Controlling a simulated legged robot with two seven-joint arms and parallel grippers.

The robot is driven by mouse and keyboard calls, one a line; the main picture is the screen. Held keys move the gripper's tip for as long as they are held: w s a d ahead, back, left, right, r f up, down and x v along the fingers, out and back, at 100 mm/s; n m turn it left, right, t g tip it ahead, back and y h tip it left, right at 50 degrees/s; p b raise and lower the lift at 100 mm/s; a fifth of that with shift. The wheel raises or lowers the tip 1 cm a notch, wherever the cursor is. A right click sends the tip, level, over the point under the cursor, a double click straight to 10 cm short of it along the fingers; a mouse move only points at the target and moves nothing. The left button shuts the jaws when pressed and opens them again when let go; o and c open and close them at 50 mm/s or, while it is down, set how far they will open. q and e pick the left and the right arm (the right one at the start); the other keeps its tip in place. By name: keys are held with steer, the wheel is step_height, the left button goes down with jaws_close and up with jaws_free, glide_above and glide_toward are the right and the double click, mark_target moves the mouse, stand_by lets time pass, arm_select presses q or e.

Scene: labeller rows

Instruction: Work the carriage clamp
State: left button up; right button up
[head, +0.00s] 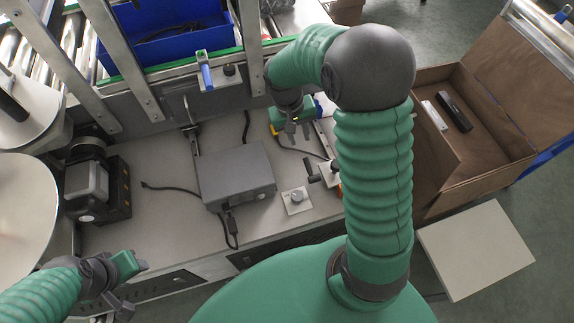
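A dark T-shaped handle (318,173) sits on a pale metal plate at the right of the grey bench; it may be the carriage clamp, but I cannot tell for sure. My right arm partly covers this area. My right gripper (291,131) points down at the back of the bench, behind and left of that handle and apart from it. Whether its fingers are open is unclear. A blue-handled lever (206,73) stands on a plate on the machine's rear rail. My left gripper (127,283) is at the bench's front left edge, far from both, its fingers unclear.
A grey box (236,175) with cables stands mid-bench, with a knob plate (296,200) to its right. A black motor unit (92,190) and large pale reels (22,215) are at left. A blue bin (165,45) is behind metal posts. An open carton (490,150) is at right.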

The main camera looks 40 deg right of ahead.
steer(key=b, duration=0.1)
glide_toward(307, 161)
steer(key=f, duration=0.3)
steer(key=f+b, duration=0.1)
steer(key=f, duration=0.1)
steer(key=d+f+b, duration=0.1)
steer(key=f, duration=0.2)
steer(key=shift+s+f, duration=0.35)
steer(key=shift+s, duration=0.05)
steer(key=shift+d+f, duration=0.1)
steer(key=shift+f, duration=0.2)
arm_select(q)
steer(key=f, duration=0.3)
steer(key=shift+d+f, duration=0.15)
steer(key=shift+d, duration=0.2)
arm_select(e)
steer(key=shift+d+f, duration=0.1)
steer(key=shift+d, duration=0.05)
arm_select(q)
steer(key=shift+a, duration=0.1)
arm_select(e)
jaws_close()
